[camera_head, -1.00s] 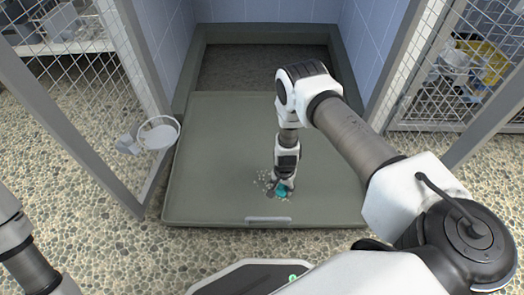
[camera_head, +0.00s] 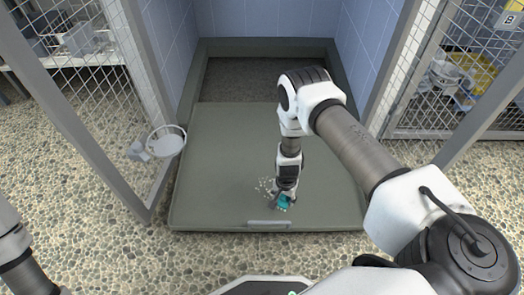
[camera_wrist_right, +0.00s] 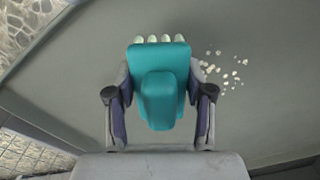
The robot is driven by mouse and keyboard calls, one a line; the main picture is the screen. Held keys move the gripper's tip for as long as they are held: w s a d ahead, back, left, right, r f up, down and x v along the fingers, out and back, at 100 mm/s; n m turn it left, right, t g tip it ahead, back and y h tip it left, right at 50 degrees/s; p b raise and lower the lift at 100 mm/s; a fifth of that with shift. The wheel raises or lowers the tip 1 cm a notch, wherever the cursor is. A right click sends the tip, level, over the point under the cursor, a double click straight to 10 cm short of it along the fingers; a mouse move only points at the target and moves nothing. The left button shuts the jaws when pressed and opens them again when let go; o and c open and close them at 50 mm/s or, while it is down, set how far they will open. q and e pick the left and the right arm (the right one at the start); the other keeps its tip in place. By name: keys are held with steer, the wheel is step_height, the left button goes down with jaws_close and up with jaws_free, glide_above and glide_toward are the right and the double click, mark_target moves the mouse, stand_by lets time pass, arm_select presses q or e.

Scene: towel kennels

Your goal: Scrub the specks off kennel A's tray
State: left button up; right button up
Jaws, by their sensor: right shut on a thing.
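The grey-green tray (camera_head: 215,165) lies flat in front of the tiled kennel bay. Pale specks (camera_head: 265,187) are clustered near its front edge, and they also show in the right wrist view (camera_wrist_right: 228,70) to the right of the brush. My right gripper (camera_head: 284,194) is shut on a teal scrub brush (camera_wrist_right: 160,85), holding it by its raised grip. The brush (camera_head: 284,202) is low at the tray, just right of the specks, with pale bristle tips (camera_wrist_right: 160,39) along one edge. Whether the bristles touch the tray is unclear. My left arm shows at the lower left, its gripper out of frame.
A bowl in a ring holder (camera_head: 165,142) sticks out from the left door frame. Mesh doors stand at both sides. The right one bears a B sign (camera_head: 485,18), with yellow and grey items (camera_head: 470,80) behind it. Pebbled floor surrounds the tray.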

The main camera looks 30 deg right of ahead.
steer(key=shift+r+p, duration=1.05)
steer(key=shift+r, duration=0.55)
